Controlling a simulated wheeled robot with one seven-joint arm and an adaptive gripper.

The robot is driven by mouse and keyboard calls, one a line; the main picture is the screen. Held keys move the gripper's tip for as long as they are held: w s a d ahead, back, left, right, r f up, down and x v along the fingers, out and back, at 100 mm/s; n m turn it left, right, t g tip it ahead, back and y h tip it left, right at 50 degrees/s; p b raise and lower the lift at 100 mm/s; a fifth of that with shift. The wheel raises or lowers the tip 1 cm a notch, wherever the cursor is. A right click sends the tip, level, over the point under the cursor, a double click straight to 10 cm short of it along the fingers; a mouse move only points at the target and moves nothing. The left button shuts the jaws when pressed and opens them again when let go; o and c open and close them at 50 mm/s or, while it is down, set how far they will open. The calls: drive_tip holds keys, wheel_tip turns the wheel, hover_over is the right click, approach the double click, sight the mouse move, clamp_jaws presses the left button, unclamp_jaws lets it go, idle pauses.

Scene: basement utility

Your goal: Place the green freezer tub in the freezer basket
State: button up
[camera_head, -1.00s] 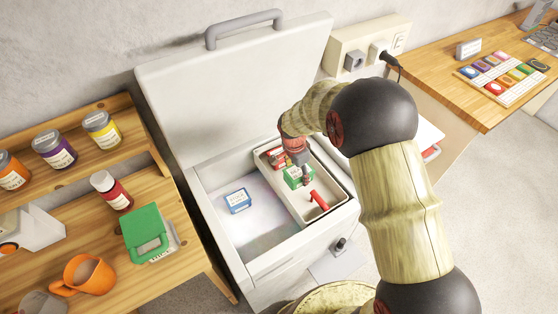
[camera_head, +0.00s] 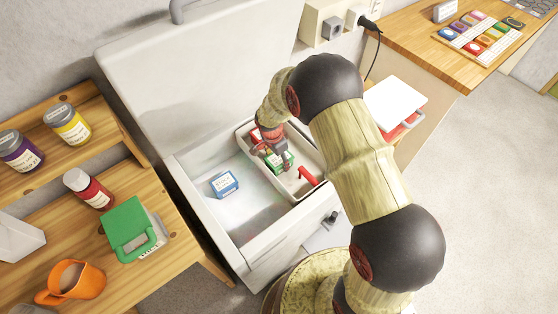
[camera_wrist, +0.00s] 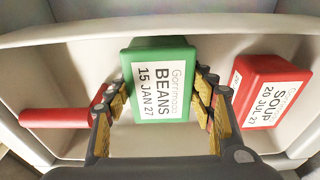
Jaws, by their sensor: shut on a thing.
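The green freezer tub (camera_head: 287,160), labelled BEANS, is inside the pale freezer basket (camera_head: 300,194), which sits in the right part of the open chest freezer. In the wrist view the green tub (camera_wrist: 163,60) is between my two fingers, label facing the camera. My gripper (camera_head: 275,152) reaches down into the basket and is shut on the tub's sides; the fingers partly hide it in the head view. Whether the tub rests on the basket floor is hard to tell. A red tub (camera_wrist: 265,95), labelled SOUP, lies right of it in the wrist view.
A red handle-like bar (camera_head: 308,176) is at the basket's near end. A blue tub (camera_head: 224,184) lies on the freezer floor left of the basket. The raised lid (camera_head: 200,85) stands behind.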

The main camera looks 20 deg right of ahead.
drive_tip(key=o, duration=1.4)
drive_tip(key=shift+f, duration=0.15)
drive_tip(key=shift+o, duration=0.3)
wheel_tip(320, 180, up, 12)
drive_tip(key=a+p, duration=0.2)
drive_tip(key=p, duration=0.1)
wheel_tip(320, 180, up, 11)
drive_tip(key=n+t, duration=0.1)
drive_tip(key=n, duration=0.1)
hover_over(275, 160)
drive_tip(key=s+d, duration=0.2)
drive_tip(key=s+d+r+n+t, duration=0.15)
drive_tip(key=s+r+n, duration=0.25)
drive_tip(key=s+r, duration=0.6)
drive_tip(key=s+r+n+t+y, duration=0.1)
drive_tip(key=s+r+n, duration=0.6)
drive_tip(key=s, duration=0.7)
wheel_tip(275, 160, up, 3)
drive_tip(key=shift+s+d+f+t+y, duration=0.2)
drive_tip(key=shift+s+t+y, duration=0.15)
drive_tip(key=shift+t, duration=0.4)
